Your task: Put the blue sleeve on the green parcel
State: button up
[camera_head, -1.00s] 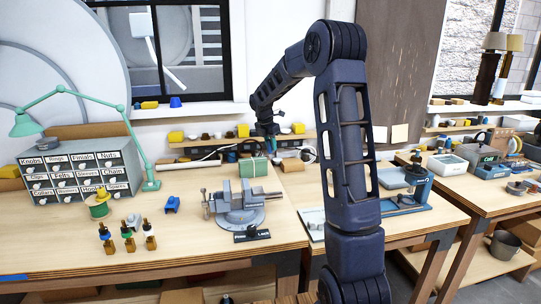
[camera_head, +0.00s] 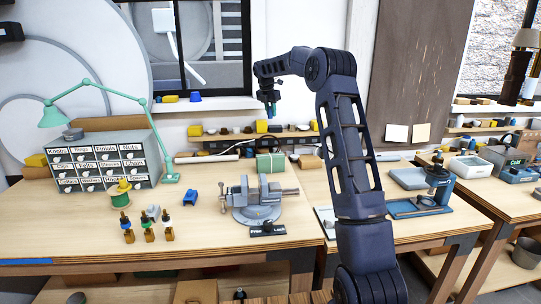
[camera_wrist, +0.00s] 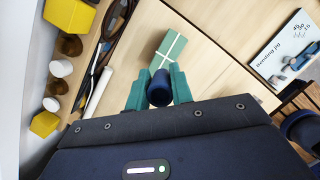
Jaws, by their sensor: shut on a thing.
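The green parcel (camera_head: 270,164) with pale crossed straps lies at the back of the workbench, behind the vise. It also shows in the wrist view (camera_wrist: 172,46), just ahead of the fingers. My gripper (camera_head: 269,108) hangs in the air well above the parcel. In the wrist view its teal fingers (camera_wrist: 159,86) are shut on the dark blue sleeve (camera_wrist: 159,91), a short round piece seen end-on. The sleeve partly hides the parcel's near end there and appears apart from it. In the head view the sleeve is too small to make out.
The vise (camera_head: 257,199) stands in front of the parcel. A white roll (camera_head: 207,158) lies left of it, with dark cables. A shelf (camera_head: 222,137) with small pots and yellow blocks runs behind. A drawer cabinet (camera_head: 104,162) and green lamp (camera_head: 55,116) stand left.

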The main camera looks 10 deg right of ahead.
notch_tip(320, 180, down, 20)
jog(key=shift+r, duration=0.2)
dwell(0.4)
jog(key=shift+f, duration=0.15)
jog(key=o, duration=0.9)
jog(key=shift+o, duration=0.2)
